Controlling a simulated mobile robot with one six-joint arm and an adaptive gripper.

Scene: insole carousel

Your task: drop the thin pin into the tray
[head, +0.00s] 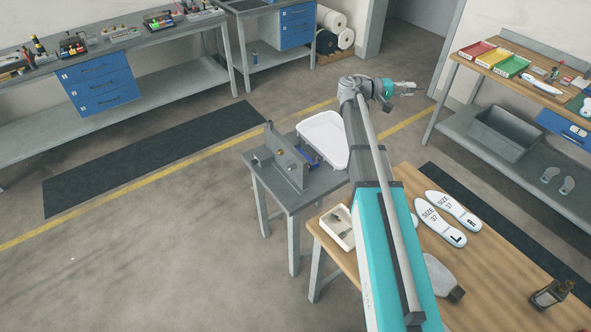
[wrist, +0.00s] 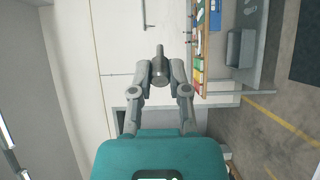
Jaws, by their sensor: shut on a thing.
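My gripper (head: 405,88) is raised beyond the small grey table in the head view. In the wrist view my gripper (wrist: 163,67) is shut on a dark grey pin (wrist: 160,72), which has a thicker round body and a thinner end pointing away from my gripper. In the head view the pin is too small to make out. A white, empty-looking tray (head: 312,124) with rounded corners stands at the back of the grey table, to the left of and below my gripper in the picture.
A grey metal fixture (head: 290,160) stands beside the tray on the grey table. A smaller cream tray (head: 329,232) with parts and white insoles (head: 448,208) lie on the wooden table. A bench at right holds red, yellow and green trays (head: 512,66) above a grey bin (head: 505,133).

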